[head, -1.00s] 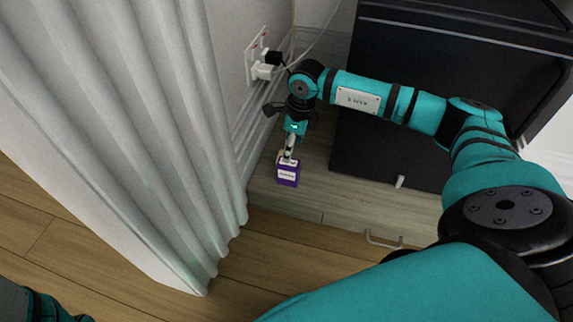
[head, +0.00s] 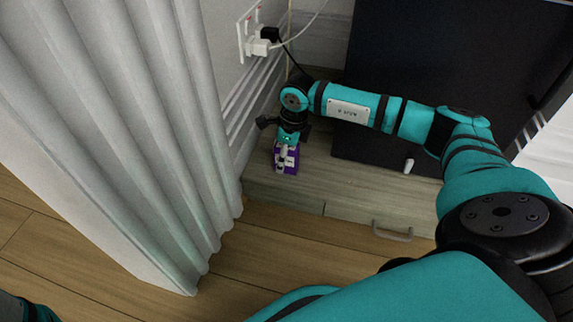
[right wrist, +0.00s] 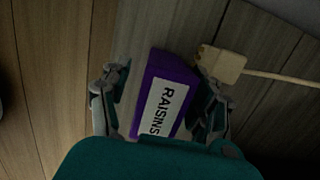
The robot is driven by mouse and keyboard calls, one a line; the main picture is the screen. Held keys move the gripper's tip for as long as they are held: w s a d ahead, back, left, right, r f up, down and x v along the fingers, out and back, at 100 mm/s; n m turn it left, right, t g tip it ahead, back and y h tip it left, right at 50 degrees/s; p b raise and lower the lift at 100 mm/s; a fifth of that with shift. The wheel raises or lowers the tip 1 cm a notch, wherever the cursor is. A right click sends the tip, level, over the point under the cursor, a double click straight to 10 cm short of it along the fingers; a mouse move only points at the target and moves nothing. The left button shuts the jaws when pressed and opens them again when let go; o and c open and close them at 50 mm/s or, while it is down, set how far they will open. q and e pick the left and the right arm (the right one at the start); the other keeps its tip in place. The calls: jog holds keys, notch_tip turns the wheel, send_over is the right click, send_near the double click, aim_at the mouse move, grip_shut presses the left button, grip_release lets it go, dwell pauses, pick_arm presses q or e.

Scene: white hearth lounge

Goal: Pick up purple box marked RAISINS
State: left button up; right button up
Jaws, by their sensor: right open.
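The purple box marked RAISINS (right wrist: 185,78) sits on the wooden surface, its white label facing up in the right wrist view. In the head view the box (head: 293,170) is partly hidden under my right gripper (head: 286,157). My right gripper (right wrist: 164,85) is open, with one finger on each side of the box. A small gap shows on the left; on the right the finger is very close, and I cannot tell whether it touches. My left gripper is out of view.
A low wooden cabinet (head: 345,192) with a drawer handle bears the box and a large black panel (head: 440,70). White corrugated curtain-like folds (head: 120,130) stand close on the left. Plugs (head: 262,42) sit in a wall outlet. A pale plug-like block (right wrist: 222,64) with a cord is near the right finger.

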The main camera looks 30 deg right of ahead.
jog(key=shift+f, duration=0.1)
jog(key=c, duration=1.2)
jog(key=shift+c, duration=0.2)
